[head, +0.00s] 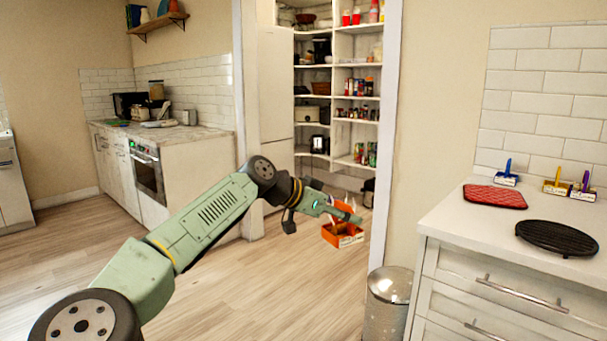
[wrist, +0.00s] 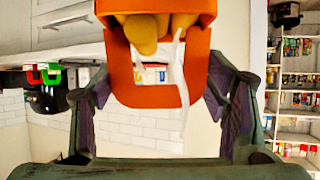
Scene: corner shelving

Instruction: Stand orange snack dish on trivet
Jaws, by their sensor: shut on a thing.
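The orange snack dish (head: 343,240) hangs in the air at my gripper (head: 340,211), over the floor left of the white counter. In the wrist view the orange dish (wrist: 152,97) sits between the two purple-padded fingers of my gripper (wrist: 158,100), with yellowish pieces and white strips at it. My gripper is shut on the dish. A round black ribbed trivet (head: 557,238) lies flat on the counter at the right, well apart from the dish.
A red quilted pad (head: 495,196) lies behind and left of the trivet. Blue (head: 507,176), yellow (head: 556,184) and purple (head: 583,188) handled items stand along the back wall. A metal bin (head: 389,297) stands left of the counter (head: 450,217). Pantry shelves (head: 344,94) are behind.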

